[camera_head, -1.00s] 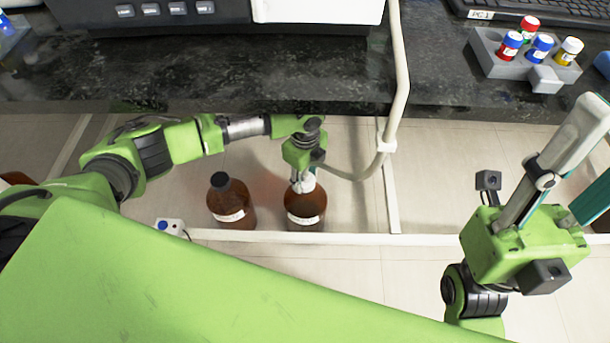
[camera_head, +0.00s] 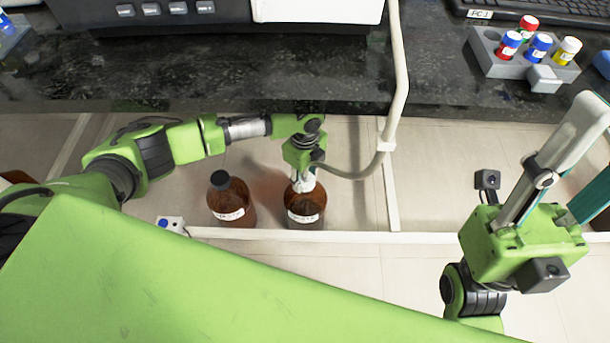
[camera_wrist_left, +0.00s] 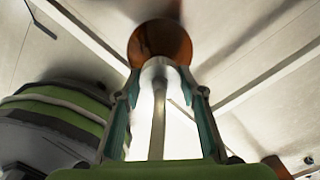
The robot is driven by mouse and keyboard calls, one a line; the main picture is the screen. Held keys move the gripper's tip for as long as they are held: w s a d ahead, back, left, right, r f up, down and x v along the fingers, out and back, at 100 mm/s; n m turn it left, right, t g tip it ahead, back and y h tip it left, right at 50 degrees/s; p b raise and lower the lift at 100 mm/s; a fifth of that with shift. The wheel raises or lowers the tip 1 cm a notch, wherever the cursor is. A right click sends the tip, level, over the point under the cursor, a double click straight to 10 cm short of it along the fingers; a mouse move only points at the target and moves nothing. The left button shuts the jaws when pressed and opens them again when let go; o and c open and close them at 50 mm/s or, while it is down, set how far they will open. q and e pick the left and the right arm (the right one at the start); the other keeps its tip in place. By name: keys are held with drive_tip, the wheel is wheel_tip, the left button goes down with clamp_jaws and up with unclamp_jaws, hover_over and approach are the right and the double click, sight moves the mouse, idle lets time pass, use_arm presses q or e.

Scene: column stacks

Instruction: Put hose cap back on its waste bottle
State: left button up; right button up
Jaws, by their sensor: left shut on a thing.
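My left gripper (camera_head: 303,181) is shut on the pale hose cap (camera_wrist_left: 158,68), right above the brown waste bottle (camera_head: 306,207) on the right of the pair. The bottle stands upright on the floor with a white label. In the left wrist view the cap is between the fingertips, in line with the brown bottle (camera_wrist_left: 160,38). I cannot tell whether the cap is seated on the neck. A second brown bottle (camera_head: 232,203) with a black cap stands to the left. My right gripper (camera_head: 588,165) is empty, its fingers apart, at the right edge.
A pale hose (camera_head: 398,80) runs down over the dark bench (camera_head: 220,75) and curves towards the left gripper. A white rail (camera_head: 345,237) lies in front of the bottles. A grey rack (camera_head: 500,62) with coloured-cap vials stands on the bench. Floor right of the bottles is clear.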

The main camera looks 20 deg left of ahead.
use_arm(q)
drive_tip(key=o, duration=1.1)
drive_tip(key=shift+o, duration=0.2)
wheel_tip(320, 180, up, 12)
drive_tip(key=shift+s, duration=0.1)
idle(0.4)
